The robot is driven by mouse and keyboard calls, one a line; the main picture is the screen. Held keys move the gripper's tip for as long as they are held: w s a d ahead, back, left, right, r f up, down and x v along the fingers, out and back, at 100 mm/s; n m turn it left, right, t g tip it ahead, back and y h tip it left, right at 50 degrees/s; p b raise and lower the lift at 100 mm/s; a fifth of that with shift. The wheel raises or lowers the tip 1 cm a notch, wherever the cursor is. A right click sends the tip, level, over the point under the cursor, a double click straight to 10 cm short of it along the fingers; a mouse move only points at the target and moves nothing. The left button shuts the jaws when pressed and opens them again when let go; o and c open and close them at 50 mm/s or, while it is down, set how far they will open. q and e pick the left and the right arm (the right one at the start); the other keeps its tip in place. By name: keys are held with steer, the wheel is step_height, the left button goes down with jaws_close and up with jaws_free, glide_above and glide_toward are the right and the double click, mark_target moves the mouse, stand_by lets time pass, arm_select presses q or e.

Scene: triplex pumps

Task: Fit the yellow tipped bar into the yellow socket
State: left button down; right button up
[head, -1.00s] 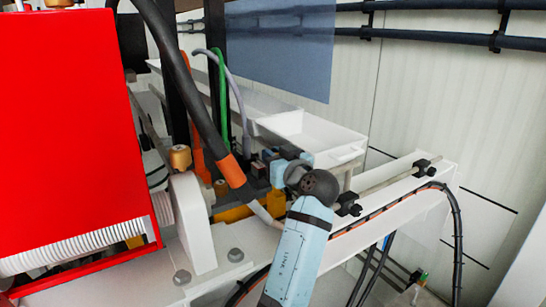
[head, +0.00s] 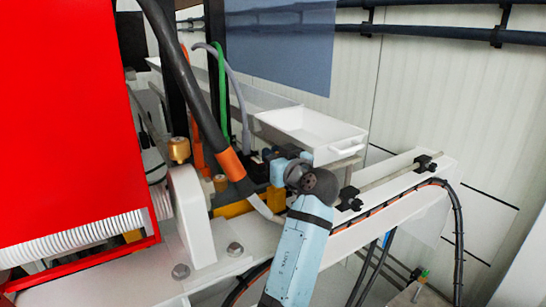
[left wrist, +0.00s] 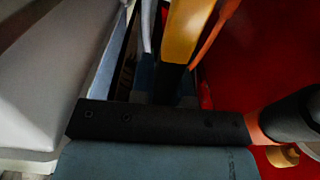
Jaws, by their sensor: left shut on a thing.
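In the left wrist view, a bar with a dark shank and a yellow end (left wrist: 187,35) stands between the fingers of my left gripper (left wrist: 168,85), which is shut on it. The yellow end points away from the gripper. In the head view, my left gripper (head: 264,164) is small and partly hidden behind my light blue wrist, close to the orange-sleeved hose. A yellow block (head: 276,199) and a yellow beam (head: 234,209) show just below it. I cannot tell which yellow part is the socket. My right gripper is not in view.
A large red housing (head: 65,130) fills the left. A black hose with an orange sleeve (head: 230,165) hangs close to the gripper. A white tray (head: 315,143) stands behind. A white beam (head: 400,195) with black clamps and cables runs to the right.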

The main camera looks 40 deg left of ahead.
arm_select(q)
step_height(320, 180, up, 5)
steer(key=shift+f+p, duration=0.2)
steer(key=shift+p, duration=0.85)
steer(key=shift+b, duration=0.7)
stand_by(1.6)
